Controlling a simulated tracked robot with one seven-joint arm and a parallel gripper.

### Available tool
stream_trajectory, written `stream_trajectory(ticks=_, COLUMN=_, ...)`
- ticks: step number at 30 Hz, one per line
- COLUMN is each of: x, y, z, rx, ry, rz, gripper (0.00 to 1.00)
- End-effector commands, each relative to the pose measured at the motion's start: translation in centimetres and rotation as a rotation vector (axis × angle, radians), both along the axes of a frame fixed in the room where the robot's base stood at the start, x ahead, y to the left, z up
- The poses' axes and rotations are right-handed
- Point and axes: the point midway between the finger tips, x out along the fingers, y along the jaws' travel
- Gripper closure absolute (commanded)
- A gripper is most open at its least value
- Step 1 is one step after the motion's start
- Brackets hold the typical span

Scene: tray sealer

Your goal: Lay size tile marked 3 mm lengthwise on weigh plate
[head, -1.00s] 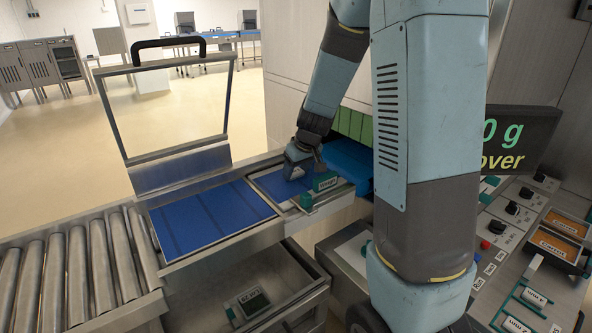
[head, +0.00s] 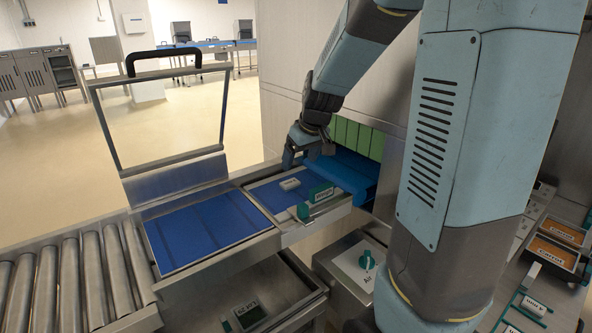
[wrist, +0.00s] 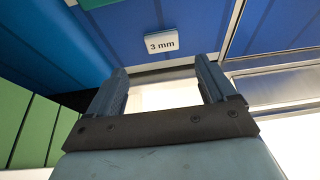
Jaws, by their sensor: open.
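The white size tile marked 3 mm (wrist: 161,44) lies flat on a blue surface in the wrist view, its long side nearly parallel to the plate edge beside it. In the head view the same small tile (head: 290,184) lies on the blue, metal-rimmed plate (head: 262,196), which looks like the weigh plate. My gripper (wrist: 161,70) is open and empty, its two fingers spread, apart from the tile. In the head view my gripper (head: 289,164) hangs just behind the tile, above the plate's far edge; its fingertips are hard to make out.
A blue belt (head: 345,172) lies to the right, under green strips. Another blue panel (head: 205,228) and rollers (head: 70,275) lie to the left. A raised clear lid (head: 165,100) stands behind.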

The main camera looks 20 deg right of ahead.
Motion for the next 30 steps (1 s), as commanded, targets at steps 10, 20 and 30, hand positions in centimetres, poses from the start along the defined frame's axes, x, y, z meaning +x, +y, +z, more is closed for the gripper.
stream_trajectory(ticks=10, x=-1.2, y=-0.3, z=2.9, rx=0.002, ry=-0.004, rz=-0.001, gripper=0.16)
stream_trajectory(ticks=20, x=-6.5, y=0.3, z=6.5, rx=0.027, ry=-0.024, rz=-0.056, gripper=0.16)
stream_trajectory(ticks=30, x=-14.3, y=0.9, z=9.6, rx=0.041, ry=-0.049, rz=-0.147, gripper=0.16)
